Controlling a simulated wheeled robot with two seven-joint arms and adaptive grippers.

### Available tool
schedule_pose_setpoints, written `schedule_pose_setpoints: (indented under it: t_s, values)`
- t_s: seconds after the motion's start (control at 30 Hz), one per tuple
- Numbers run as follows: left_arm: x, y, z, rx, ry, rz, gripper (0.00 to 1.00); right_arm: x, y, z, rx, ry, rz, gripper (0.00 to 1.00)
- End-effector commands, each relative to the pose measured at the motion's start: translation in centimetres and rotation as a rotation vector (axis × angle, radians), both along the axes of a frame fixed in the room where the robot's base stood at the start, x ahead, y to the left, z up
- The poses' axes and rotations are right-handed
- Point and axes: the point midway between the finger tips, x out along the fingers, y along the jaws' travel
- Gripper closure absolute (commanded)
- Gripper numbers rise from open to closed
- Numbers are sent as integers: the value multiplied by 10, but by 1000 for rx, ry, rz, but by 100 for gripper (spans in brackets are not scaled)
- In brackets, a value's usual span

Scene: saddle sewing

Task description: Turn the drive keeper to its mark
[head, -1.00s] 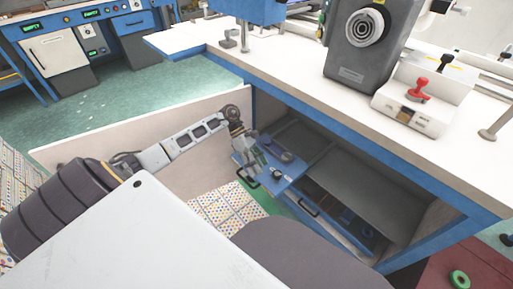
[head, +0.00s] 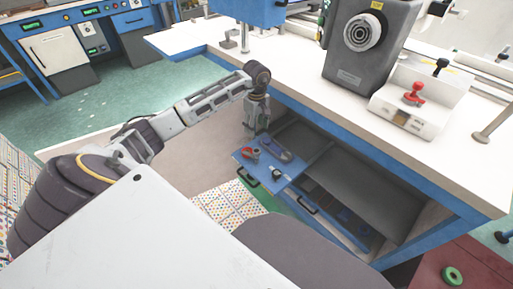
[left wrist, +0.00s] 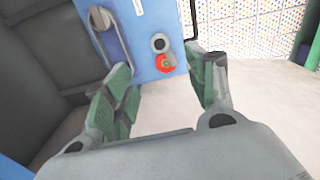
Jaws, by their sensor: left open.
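A red hexagonal piece with a small grey tab, apparently the drive keeper (head: 251,154), sits on the blue pulled-out panel (head: 262,176) under the worktable. I cannot make out a mark. My left gripper (head: 262,127) is above the panel's far edge, apart from the red piece. In the left wrist view its green-padded fingers (left wrist: 160,82) are spread and empty, with the red piece seen between and beyond them. My right gripper is not in view.
A dark round knob (head: 277,173) and a grey slotted part (head: 277,148) are on the panel, with a black handle (head: 247,177) at its front. The open cabinet's dark shelf (head: 360,185) lies to the right. The worktable edge overhangs close to my left arm.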

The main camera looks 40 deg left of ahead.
Motion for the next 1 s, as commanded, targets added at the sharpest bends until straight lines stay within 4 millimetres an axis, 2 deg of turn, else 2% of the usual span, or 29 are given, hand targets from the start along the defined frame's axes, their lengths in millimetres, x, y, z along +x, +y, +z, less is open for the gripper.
schedule_pose_setpoints:
  t_s: [0.47, 0.67, 1.0]
  values:
    - [0, 0, -9, -4, 2, 2, 44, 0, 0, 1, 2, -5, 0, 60]
    - [-1, -1, -29, -5, 3, 3, 44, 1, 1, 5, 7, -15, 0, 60]
    - [-1, -1, -74, -5, 3, 3, 44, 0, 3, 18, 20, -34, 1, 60]
